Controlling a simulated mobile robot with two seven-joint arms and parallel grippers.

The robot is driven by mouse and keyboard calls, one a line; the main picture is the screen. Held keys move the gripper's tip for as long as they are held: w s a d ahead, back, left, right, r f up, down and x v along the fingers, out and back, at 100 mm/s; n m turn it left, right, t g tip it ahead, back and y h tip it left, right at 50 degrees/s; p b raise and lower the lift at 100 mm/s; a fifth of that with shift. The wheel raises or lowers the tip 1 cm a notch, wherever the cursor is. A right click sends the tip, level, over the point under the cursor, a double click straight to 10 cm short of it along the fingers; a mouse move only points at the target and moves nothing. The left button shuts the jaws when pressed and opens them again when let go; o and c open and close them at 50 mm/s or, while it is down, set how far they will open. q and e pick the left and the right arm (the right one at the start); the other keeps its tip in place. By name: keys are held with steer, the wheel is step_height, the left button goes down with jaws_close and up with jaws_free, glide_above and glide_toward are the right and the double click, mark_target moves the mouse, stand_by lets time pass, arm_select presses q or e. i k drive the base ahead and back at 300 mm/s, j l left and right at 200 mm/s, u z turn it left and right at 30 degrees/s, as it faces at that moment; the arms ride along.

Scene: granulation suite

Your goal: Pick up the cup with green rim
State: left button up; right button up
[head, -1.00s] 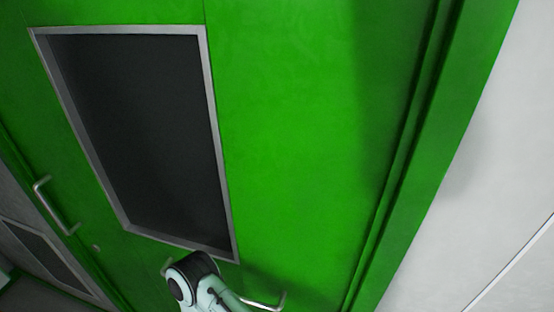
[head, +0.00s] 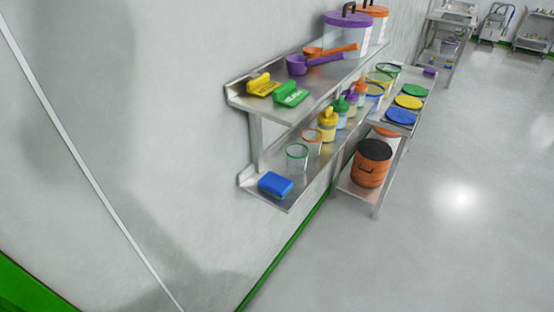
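A clear cup with a green rim (head: 297,157) stands upright on the lower wall shelf (head: 283,203), between a blue block-shaped item and a clear cup with an orange rim (head: 312,141). A larger clear container with a green rim (head: 388,70) stands farther back at the table beyond the shelves. Neither of my grippers shows in the head view.
The blue item (head: 275,185) lies at the near end of the lower shelf, with several colored bottles (head: 328,122) farther along. The upper shelf (head: 240,98) overhangs, holding scoops and lidded buckets. An orange drum (head: 371,163) sits on the table's lower level. The floor (head: 440,240) at right is clear.

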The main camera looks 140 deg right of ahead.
mark_target(297, 154)
steer(key=k+j+z, duration=0.1)
steer(key=z, duration=4.8)
steer(key=i+l+u, duration=0.3)
steer(key=i+l, duration=0.15)
steer(key=l, duration=0.25)
steer(key=i+l+u, duration=0.15)
steer(key=l, duration=0.25)
steer(key=i+l+u, duration=0.15)
steer(key=l, duration=0.25)
steer(key=i, duration=0.05)
